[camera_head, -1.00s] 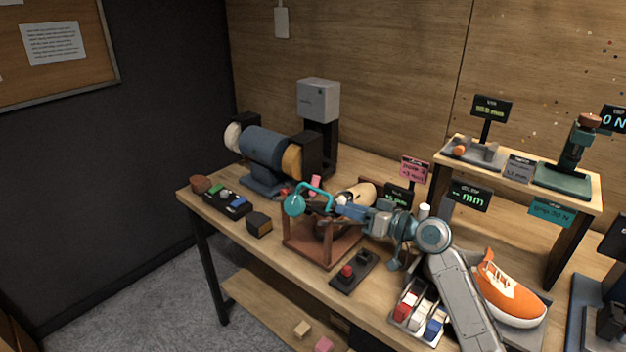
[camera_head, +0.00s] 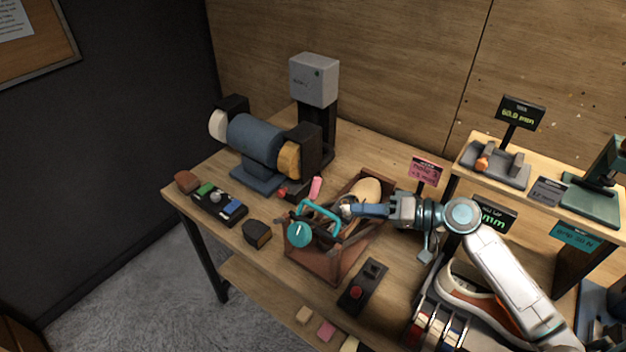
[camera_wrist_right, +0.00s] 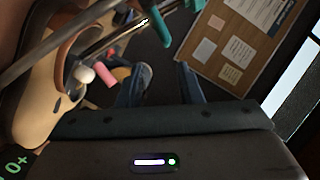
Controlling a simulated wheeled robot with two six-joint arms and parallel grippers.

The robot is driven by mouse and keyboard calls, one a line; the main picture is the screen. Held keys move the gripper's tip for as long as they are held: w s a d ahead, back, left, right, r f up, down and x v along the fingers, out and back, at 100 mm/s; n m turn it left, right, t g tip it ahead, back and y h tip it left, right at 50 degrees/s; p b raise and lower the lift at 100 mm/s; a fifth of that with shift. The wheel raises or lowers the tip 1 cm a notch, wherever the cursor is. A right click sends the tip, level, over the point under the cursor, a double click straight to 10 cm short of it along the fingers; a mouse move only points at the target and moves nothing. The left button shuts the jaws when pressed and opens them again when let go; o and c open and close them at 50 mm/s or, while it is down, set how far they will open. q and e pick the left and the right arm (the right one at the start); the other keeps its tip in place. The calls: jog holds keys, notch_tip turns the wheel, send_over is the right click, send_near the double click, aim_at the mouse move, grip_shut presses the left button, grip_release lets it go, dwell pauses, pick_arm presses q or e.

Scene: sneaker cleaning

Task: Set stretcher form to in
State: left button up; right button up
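The pale wooden stretcher form (camera_head: 369,190) sits in a brown open-topped wooden frame (camera_head: 318,264) on the bench. A teal handle (camera_head: 318,206) and a round teal disc (camera_head: 299,235) stand at the frame's left side. My right gripper (camera_head: 345,209) reaches in from the right over the frame, between form and teal handle; its fingertips are hard to make out there. In the right wrist view its two fingers (camera_wrist_right: 162,84) stand apart with nothing visible between them. A pale curved body, likely the form (camera_wrist_right: 38,100), lies left of them. My left gripper is out of view.
A blue grinder (camera_head: 256,140) stands behind left. A tray of coloured blocks (camera_head: 219,206) and a dark block (camera_head: 257,234) lie left of the frame. A control box with a red button (camera_head: 357,292) is in front. A shoe (camera_head: 470,292) lies right, partly behind my arm.

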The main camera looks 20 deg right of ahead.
aim_at(320, 208)
jog(key=shift+s+a+r, duration=0.15)
jog(key=shift+a, duration=0.45)
jog(key=shift+s+a+r, duration=0.1)
jog(key=shift+a, duration=0.45)
jog(key=x, duration=0.7)
jog(key=shift+w+a+f+p, duration=0.15)
jog(key=shift+w+f+p, duration=0.05)
jog(key=shift+w+p, duration=0.15)
jog(key=shift+w+a+f, duration=0.25)
jog(key=shift+w+a, duration=0.1)
